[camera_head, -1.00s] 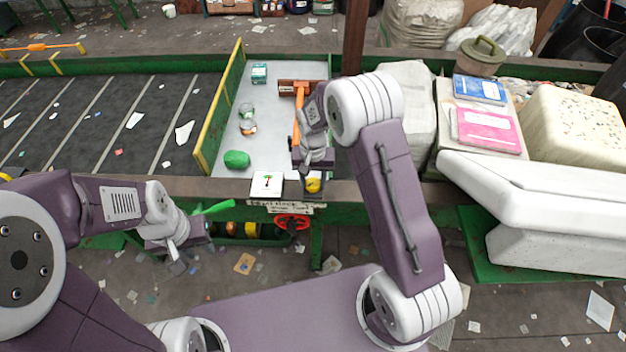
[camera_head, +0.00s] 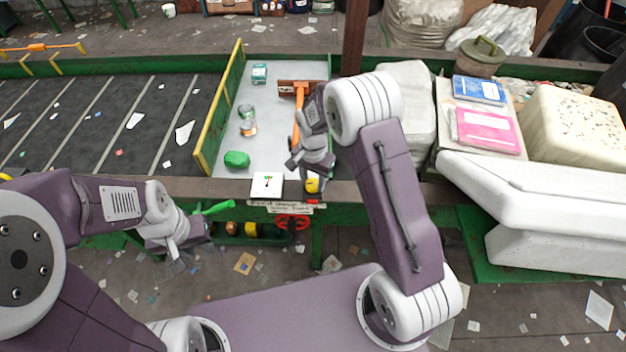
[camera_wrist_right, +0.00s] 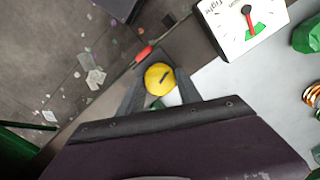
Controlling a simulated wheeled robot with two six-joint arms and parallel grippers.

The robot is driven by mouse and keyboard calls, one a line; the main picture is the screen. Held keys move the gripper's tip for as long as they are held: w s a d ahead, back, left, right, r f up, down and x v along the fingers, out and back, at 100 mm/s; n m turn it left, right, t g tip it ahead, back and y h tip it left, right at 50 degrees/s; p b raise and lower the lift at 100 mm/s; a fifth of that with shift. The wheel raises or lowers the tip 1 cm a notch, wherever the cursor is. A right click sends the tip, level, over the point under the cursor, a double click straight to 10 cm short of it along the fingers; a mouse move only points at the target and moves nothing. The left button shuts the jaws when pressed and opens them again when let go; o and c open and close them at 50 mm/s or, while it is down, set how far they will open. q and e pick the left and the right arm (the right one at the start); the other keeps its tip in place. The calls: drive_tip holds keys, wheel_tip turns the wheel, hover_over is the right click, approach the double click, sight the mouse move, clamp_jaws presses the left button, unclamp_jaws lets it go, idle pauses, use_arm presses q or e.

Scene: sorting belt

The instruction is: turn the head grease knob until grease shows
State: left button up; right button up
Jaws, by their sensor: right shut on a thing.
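The yellow round knob (camera_head: 312,185) sits at the front edge of the grey sorting plate. I see no grease clearly. My left gripper (camera_head: 188,246) hangs low before the green frame; its jaws are unclear.
A red-tipped piece (camera_wrist_right: 143,53) sits near the knob. A green lump (camera_head: 236,159), jars (camera_head: 248,125) and an orange bar (camera_head: 299,105) are on the plate. A red wheel (camera_head: 292,222) is below the edge. The dark belt (camera_head: 90,120) lies left, behind a yellow rail.

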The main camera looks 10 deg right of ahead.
sight(313, 183)
drive_tip(key=shift+m, duration=0.7)
drive_tip(key=o, duration=1.4)
drive_tip(key=shift+c, duration=0.2)
drive_tip(key=shift+r, duration=0.1)
wheel_tip(313, 183, up, 9)
drive_tip(key=shift+f+b, duration=0.1)
drive_tip(key=shift+b, duration=0.7)
